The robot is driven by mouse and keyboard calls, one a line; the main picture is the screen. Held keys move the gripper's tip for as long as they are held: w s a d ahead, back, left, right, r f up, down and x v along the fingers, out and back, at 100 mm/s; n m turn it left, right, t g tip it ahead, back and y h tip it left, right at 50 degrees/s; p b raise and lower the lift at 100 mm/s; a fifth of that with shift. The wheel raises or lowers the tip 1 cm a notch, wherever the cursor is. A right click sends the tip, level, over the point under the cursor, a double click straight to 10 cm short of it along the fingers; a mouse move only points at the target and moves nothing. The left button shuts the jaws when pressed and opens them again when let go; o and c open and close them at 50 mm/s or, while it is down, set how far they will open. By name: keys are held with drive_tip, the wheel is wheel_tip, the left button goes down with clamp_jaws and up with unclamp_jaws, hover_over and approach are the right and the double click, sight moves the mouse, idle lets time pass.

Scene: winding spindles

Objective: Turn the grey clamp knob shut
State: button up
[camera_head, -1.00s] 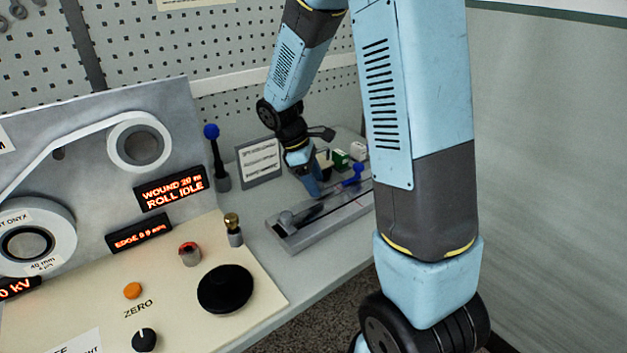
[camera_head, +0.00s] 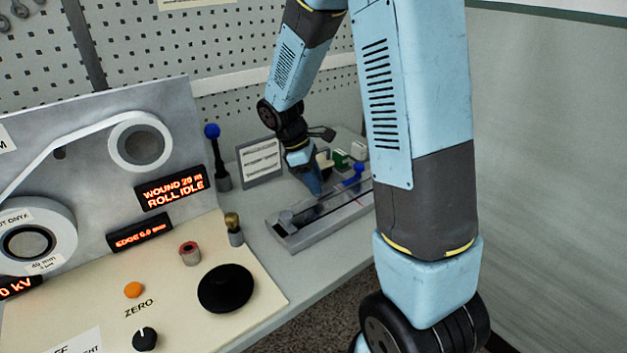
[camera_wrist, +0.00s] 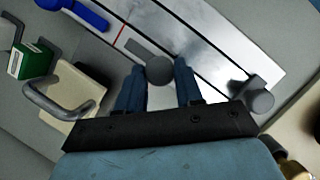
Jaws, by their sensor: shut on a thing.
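A grey round knob (camera_wrist: 160,70) sits between the fingertips of my gripper (camera_wrist: 159,78) in the wrist view, on a long metal fixture. My gripper's two dark blue fingers are shut on its sides. In the head view my gripper (camera_head: 315,190) points down at the fixture (camera_head: 330,222), and the held knob is hidden or too small to tell. A second grey knob-like part (camera_wrist: 261,102) stands at the fixture's end, apart from the fingers; it also shows in the head view (camera_head: 286,217).
A cream block with a grey handle (camera_wrist: 72,103) and a green box (camera_wrist: 30,55) stand close to my gripper. A blue-topped lever (camera_head: 212,150) and a small sign (camera_head: 260,163) stand left of the fixture.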

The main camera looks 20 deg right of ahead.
drive_tip(key=m+g, duration=0.1)
drive_tip(key=m, duration=0.2)
drive_tip(key=shift+w+d+m+y, duration=0.1)
drive_tip(key=shift+m+y, duration=0.3)
drive_tip(key=m+y, duration=0.1)
drive_tip(key=m, duration=0.1)
drive_tip(key=m+g+y, duration=0.1)
drive_tip(key=m, duration=0.2)
drive_tip(key=shift+d+m, duration=0.2)
drive_tip(key=shift+m, duration=0.1)
drive_tip(key=m, duration=0.2)
drive_tip(key=m+y, duration=0.1)
drive_tip(key=m, duration=0.1)
drive_tip(key=shift+d+g+y, duration=0.15)
drive_tip(key=shift+g+y, duration=0.15)
drive_tip(key=shift+d+m+y, duration=0.1)
drive_tip(key=shift+m+y, duration=0.7)
drive_tip(key=shift+m, duration=1.5)
drive_tip(key=o, duration=1)
